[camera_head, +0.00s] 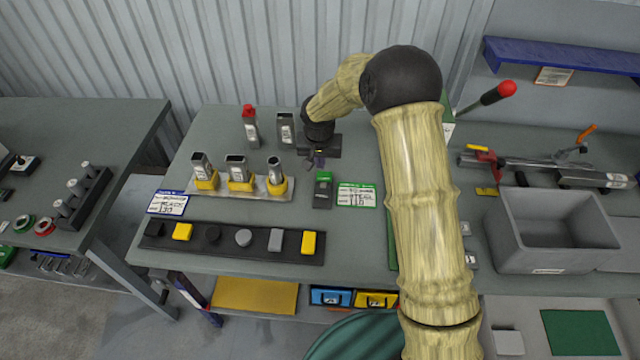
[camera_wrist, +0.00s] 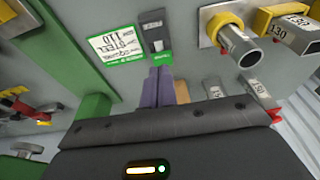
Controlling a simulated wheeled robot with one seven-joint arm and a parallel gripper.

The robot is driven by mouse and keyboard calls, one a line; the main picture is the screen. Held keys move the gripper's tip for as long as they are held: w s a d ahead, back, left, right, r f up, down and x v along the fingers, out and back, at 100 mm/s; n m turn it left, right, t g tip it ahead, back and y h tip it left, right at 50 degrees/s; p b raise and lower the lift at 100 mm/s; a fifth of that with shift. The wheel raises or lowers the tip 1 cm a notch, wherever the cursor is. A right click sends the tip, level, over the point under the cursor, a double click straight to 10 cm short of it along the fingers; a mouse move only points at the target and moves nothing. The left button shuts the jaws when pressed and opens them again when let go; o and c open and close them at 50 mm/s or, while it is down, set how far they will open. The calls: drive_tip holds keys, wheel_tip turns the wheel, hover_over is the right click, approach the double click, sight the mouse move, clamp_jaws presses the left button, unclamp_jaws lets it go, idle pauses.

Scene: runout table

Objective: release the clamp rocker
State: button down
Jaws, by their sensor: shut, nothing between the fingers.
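A small dark rocker switch (camera_head: 322,194) with a green far end sits on the grey table, left of a green-edged label card (camera_head: 357,195) marked 110. In the wrist view the rocker (camera_wrist: 155,33) is at the top centre, its green end towards my gripper, with the label card (camera_wrist: 117,42) beside it. My gripper (camera_head: 317,163) is shut and empty, just behind the rocker's green end, pointing down. In the wrist view its purple fingers (camera_wrist: 158,82) are together, close to the green end. I cannot tell whether they touch it.
Tubes in yellow collars (camera_head: 238,178) stand on a plate to the left. Two upright tubes, one red-topped (camera_head: 250,128), stand behind. A black strip (camera_head: 220,240) with several pads lies in front. A grey bin (camera_head: 553,232) and a clamp tool (camera_head: 535,163) are on the right.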

drive_tip(key=p, duration=0.5)
hover_over(320, 191)
drive_tip(key=f, duration=1)
drive_tip(key=shift+s+f, duration=0.15)
drive_tip(key=shift+s, duration=0.1)
drive_tip(key=shift+d+f, duration=0.1)
drive_tip(key=shift+f, duration=0.6)
drive_tip(key=shift+s, duration=0.1)
